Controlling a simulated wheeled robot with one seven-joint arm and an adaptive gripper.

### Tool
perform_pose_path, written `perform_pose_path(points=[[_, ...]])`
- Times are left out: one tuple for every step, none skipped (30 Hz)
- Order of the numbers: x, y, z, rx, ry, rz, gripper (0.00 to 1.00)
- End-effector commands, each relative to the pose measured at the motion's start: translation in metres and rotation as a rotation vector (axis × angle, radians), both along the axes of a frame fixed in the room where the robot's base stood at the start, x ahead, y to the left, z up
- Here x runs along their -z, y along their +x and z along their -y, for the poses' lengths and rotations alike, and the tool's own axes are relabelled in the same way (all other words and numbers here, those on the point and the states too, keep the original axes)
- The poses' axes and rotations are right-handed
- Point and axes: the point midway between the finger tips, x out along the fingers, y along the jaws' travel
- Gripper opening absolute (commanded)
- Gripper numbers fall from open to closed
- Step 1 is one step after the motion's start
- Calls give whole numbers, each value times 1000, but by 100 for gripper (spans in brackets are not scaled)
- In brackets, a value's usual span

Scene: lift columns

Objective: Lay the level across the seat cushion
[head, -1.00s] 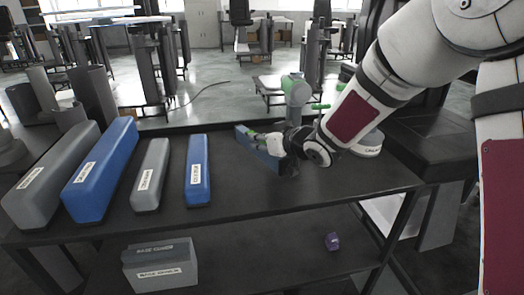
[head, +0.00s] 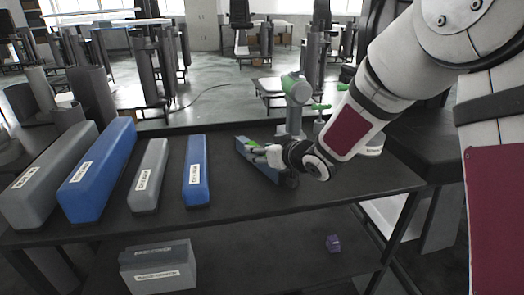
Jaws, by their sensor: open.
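The level, a long blue-grey bar (head: 266,170), stands on its narrow side on the dark table's top, set at a slant near the back edge. My wrist hides part of the bar's near right end. The dark seat cushion (head: 425,158) is at the right, beyond the table's right end, partly behind my arm.
Two grey and two blue labelled bars lie on the left of the table (head: 230,222). A grey-green clamp-like device (head: 296,100) stands behind my gripper, and a white round object (head: 372,148) is behind my forearm. Grey boxes (head: 158,268) and a purple block (head: 333,243) are on the lower shelf.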

Motion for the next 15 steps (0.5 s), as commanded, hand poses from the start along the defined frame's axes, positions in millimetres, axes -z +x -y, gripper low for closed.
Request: perform_pose_path(points=[[-1, 0, 0, 0, 0, 0, 45], [-2, 0, 0, 0, 0, 0, 45], [-4, 0, 0, 0, 0, 0, 45], [-5, -1, 1, 1, 0, 0, 45], [-7, -4, 4, 1, 0, 1, 45], [-9, -8, 7, 2, -1, 0, 45], [-11, -12, 10, 2, -1, 0, 45], [-13, -16, 14, 2, -1, 0, 45], [-16, -22, 18, 2, -1, 0, 45], [-19, -27, 22, 2, 0, 0, 45], [-22, -31, 26, 3, 0, 1, 45], [-25, -38, 31, 3, 0, 0, 45], [-27, -42, 34, 2, -1, 0, 45], [-30, -47, 38, 2, 0, 0, 45], [-33, -53, 43, 3, 0, 1, 45]])
